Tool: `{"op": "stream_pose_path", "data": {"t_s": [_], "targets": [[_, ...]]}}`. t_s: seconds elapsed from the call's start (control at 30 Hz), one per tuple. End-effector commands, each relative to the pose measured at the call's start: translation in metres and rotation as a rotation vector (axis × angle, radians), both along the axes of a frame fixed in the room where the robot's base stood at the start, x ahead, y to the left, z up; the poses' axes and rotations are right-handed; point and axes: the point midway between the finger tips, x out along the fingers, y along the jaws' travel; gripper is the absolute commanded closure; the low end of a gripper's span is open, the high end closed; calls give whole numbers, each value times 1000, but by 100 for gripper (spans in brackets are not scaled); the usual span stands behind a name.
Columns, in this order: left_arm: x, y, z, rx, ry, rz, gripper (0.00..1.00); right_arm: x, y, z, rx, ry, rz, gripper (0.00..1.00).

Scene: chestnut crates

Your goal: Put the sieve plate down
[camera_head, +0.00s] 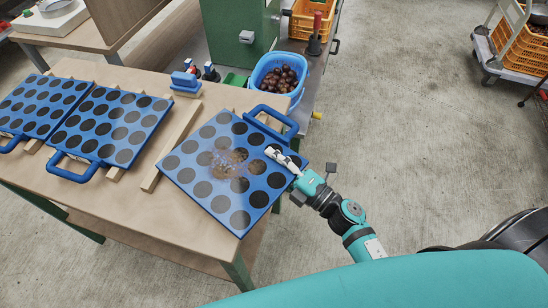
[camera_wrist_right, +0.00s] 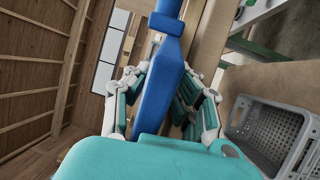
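A blue sieve plate (camera_head: 208,197) with dark round holes and a blue handle (camera_head: 272,122) is over the right part of the wooden table, its near corner past the front edge. My right gripper (camera_head: 284,162) is shut on the plate's right edge, with one pale finger lying over its top face. In the right wrist view the plate (camera_wrist_right: 163,85) is a blue slab between the fingers (camera_wrist_right: 168,92). The underside is hidden, and I cannot tell whether the plate touches the table. A hazy brown patch covers its middle. My left gripper is out of view.
Two more blue sieve plates (camera_head: 110,122) (camera_head: 40,104) lie on wooden strips at the table's left. A bare strip (camera_head: 172,142) lies beside them. A blue basket of chestnuts (camera_head: 276,58) and a green machine (camera_head: 240,28) stand behind.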

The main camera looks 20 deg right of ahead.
Motion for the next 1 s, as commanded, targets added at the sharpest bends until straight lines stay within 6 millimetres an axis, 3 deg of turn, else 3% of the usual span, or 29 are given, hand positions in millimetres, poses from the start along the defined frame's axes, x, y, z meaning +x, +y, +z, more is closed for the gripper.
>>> {"op": "stream_pose_path", "data": {"t_s": [0.17,0.6,0.8,1.0], "targets": [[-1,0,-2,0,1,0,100,-13,-7,-2,0,4,0,78],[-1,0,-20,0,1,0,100,-87,-53,-13,-1,4,0,78],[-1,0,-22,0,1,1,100,-101,-62,-13,-1,1,0,78],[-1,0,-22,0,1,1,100,-102,-63,-12,-1,-1,0,78]]}}
